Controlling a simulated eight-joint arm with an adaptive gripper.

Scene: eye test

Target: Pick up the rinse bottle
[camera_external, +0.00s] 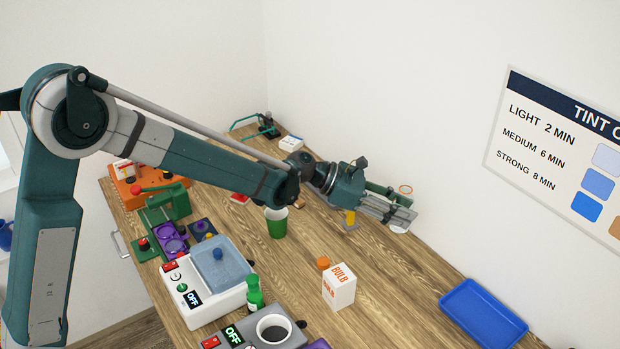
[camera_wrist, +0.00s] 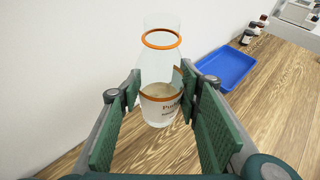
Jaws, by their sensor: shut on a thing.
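A clear bottle (camera_wrist: 162,60) with an orange ring near its top and another orange band above a white label stands upright between my fingers. Its label is only partly readable. My gripper (camera_wrist: 161,88) is shut on its sides. In the external view, my gripper (camera_external: 400,214) is at the wall side of the wooden table, and the bottle's orange ring (camera_external: 405,189) shows above the fingers. I cannot tell whether its base touches the table. No readable label marks it as the rinse bottle. A small green bottle (camera_external: 254,294) stands apart, beside a white device.
A blue tray (camera_external: 483,313) lies at the right, also in the wrist view (camera_wrist: 228,66). A BULB box (camera_external: 339,287), a green cup (camera_external: 277,222), the white device (camera_external: 205,283) and a grey device (camera_external: 250,333) stand on the table. The wall is close behind my gripper.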

